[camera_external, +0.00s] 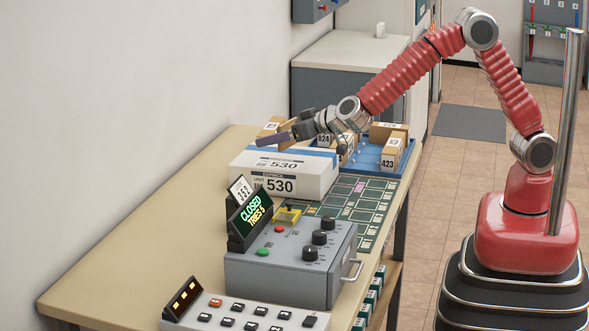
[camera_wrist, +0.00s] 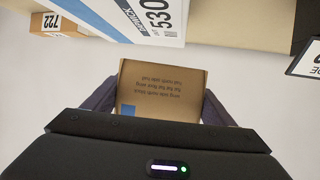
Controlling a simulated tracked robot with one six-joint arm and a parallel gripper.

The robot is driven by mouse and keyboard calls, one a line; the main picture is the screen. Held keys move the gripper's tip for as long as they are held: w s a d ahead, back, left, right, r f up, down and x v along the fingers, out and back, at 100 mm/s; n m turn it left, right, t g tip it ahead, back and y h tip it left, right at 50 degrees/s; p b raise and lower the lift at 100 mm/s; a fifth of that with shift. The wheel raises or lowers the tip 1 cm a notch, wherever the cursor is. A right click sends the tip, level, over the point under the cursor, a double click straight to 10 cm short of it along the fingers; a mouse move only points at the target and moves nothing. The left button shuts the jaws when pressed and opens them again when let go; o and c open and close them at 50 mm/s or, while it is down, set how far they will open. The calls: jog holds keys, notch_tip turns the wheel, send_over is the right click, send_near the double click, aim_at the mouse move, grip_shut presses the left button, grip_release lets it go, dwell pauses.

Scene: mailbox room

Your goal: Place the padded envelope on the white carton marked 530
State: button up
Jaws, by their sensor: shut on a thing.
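The padded envelope (camera_wrist: 160,92) is brown with printed lines and a blue patch. In the wrist view it sits between the two dark fingers of my gripper (camera_wrist: 156,95), which is shut on it. The white carton marked 530 (camera_external: 283,173) stands on the table with a blue stripe along its top. In the wrist view the carton (camera_wrist: 130,14) shows at the top edge, apart from the envelope in the picture. In the external view my gripper (camera_external: 276,138) is by the carton's far top edge. The envelope is mostly hidden there, and its height above the carton is unclear.
A blue tray (camera_external: 368,160) with several small brown boxes, one marked 423 (camera_external: 391,154), is beside the carton at right. A grey control box (camera_external: 290,265) and a sign reading CLOSED (camera_external: 250,218) stand in front. The table's left side (camera_external: 150,240) is clear.

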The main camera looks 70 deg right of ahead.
jog(key=w+d+r+n+y, duration=0.2)
jog(key=w+d+r+y, duration=0.1)
jog(key=d, duration=0.4)
jog(key=shift+w+d+r+n+t, duration=0.2)
jog(key=shift+w+r+n+t, duration=0.15)
jog(key=shift+w, duration=0.1)
send_over(273, 156)
jog(key=shift+f, duration=3.1)
jog(key=shift+f, duration=1.9)
jog(key=shift+f, duration=0.1)
